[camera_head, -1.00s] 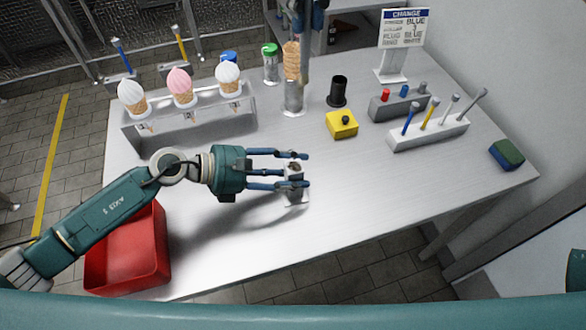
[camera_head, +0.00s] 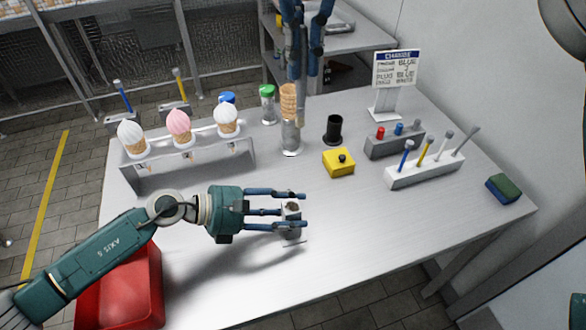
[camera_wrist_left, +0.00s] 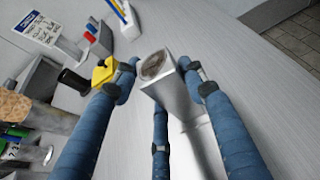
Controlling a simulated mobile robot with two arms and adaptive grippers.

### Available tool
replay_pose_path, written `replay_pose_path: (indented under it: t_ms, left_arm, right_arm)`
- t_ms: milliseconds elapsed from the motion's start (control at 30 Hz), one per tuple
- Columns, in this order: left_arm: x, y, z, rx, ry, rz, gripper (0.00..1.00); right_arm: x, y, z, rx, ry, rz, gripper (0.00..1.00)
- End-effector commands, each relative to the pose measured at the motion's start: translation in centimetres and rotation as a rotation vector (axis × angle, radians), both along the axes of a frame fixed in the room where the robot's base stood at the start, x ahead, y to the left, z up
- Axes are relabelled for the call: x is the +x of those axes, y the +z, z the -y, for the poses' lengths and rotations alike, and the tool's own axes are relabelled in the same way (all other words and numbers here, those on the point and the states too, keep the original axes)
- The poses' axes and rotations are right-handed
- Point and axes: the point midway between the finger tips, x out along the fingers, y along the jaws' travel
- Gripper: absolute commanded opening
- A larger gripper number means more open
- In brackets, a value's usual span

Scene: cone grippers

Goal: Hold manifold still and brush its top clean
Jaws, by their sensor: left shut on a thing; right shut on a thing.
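The manifold (camera_head: 291,231) is a small silver block standing on the table in front of the cone stand. Its top has a round brown-grey patch, clear in the left wrist view (camera_wrist_left: 153,65). My left gripper (camera_head: 290,210) is shut on it, with blue fingers around its sides; they also show in the left wrist view (camera_wrist_left: 165,75). My right gripper (camera_head: 305,72) comes down from the top, above and behind the stacked cones. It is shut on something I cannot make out. No brush is clearly recognisable; several handled tools stand in a white rack (camera_head: 410,177).
A cone stack (camera_head: 288,103) stands below my right gripper. A yellow block (camera_head: 338,165), a black cup (camera_head: 333,128) and a sponge (camera_head: 503,188) are to the right. An ice-cream stand (camera_head: 190,160) is back left, a red bin (camera_head: 130,300) front left. The front right tabletop is clear.

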Motion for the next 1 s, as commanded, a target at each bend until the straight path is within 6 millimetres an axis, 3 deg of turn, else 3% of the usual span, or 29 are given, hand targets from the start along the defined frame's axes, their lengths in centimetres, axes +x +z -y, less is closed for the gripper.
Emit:
replay_pose_path:
  t_ms: [167,500,600,733,1000]
  left_arm:
    - [0.0,0.0,0.0,0.001,0.001,0.000,0.09]
    - [0.0,0.0,0.0,0.000,0.000,0.000,0.09]
    - [0.0,0.0,0.0,0.001,0.000,0.000,0.09]
    - [0.0,0.0,0.0,0.001,0.000,0.000,0.09]
    - [0.0,-0.1,0.0,0.001,0.000,-0.001,0.09]
  right_arm:
    - [0.0,-1.1,-0.1,-0.005,0.000,0.000,0.00]
    - [-1.9,-11.4,-1.8,-0.014,-0.001,0.000,0.00]
    - [-2.7,-13.4,-2.2,-0.007,0.000,-0.001,0.00]
    - [-3.2,-14.4,-2.4,-0.002,0.000,-0.002,0.00]
    - [-3.2,-14.5,-2.4,0.000,-0.001,-0.001,0.00]
